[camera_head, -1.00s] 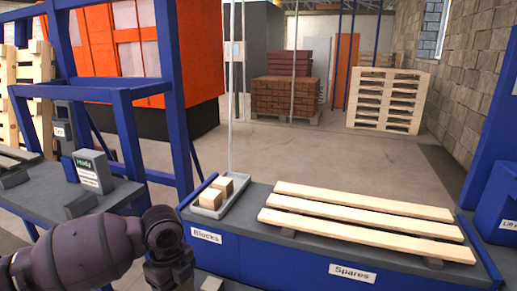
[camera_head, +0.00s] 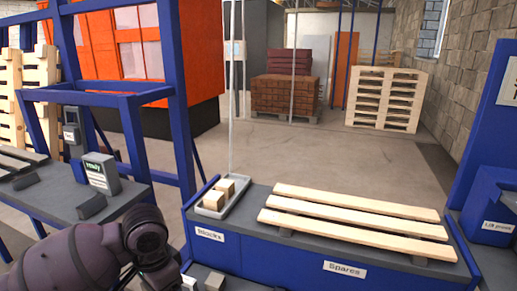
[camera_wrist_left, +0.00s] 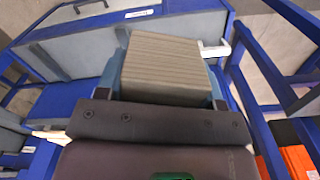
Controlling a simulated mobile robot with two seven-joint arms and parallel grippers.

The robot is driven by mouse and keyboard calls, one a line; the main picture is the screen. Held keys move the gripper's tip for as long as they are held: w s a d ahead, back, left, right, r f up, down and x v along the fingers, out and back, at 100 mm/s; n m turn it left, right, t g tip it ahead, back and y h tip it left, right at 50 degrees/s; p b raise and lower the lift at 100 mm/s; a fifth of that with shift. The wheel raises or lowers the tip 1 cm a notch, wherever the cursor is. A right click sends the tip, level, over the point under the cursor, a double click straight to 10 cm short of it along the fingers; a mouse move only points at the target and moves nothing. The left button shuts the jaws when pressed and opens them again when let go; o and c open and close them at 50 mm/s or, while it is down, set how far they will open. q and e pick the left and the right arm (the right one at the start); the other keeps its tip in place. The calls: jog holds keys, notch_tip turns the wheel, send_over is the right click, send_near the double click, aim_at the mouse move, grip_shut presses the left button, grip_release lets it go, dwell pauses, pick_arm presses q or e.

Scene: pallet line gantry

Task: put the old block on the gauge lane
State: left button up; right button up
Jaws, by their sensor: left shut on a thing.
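The old block (camera_wrist_left: 160,65), a pale greyish wooden block with visible grain, sits between the jaws of my left gripper (camera_wrist_left: 162,88) in the left wrist view. The jaws are shut on its two sides. In the head view my left arm comes in at the lower left, and its wrist is low, near the grey bench; the jaws and held block cannot be made out there. The grey bench (camera_head: 52,204) carries a small display box (camera_head: 100,174) with a green screen and dark low stops. I cannot tell which part is the gauge lane. My right gripper is not in view.
A tray (camera_head: 208,211) holds light blocks on the blue cabinet labelled Blocks and Spares. Several long boards (camera_head: 345,228) lie on its top. A blue frame post (camera_head: 174,100) rises behind the bench. A small block (camera_head: 214,282) shows at the bottom edge.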

pick_arm(q)
jog(key=s+r+n, duration=0.1)
jog(key=n, duration=0.1)
jog(key=s+r+n+p, duration=0.1)
jog(key=n, duration=0.1)
jog(key=shift+s+a+r, duration=0.1)
jog(key=shift+a, duration=0.25)
jog(key=shift+s+a+r+n+p, duration=0.15)
jog(key=shift+s+r+n+p, duration=0.2)
jog(key=shift+n, duration=0.6)
jog(key=shift+s+a+r+n, duration=0.15)
jog(key=shift+s+n, duration=0.25)
jog(key=shift+n, duration=0.55)
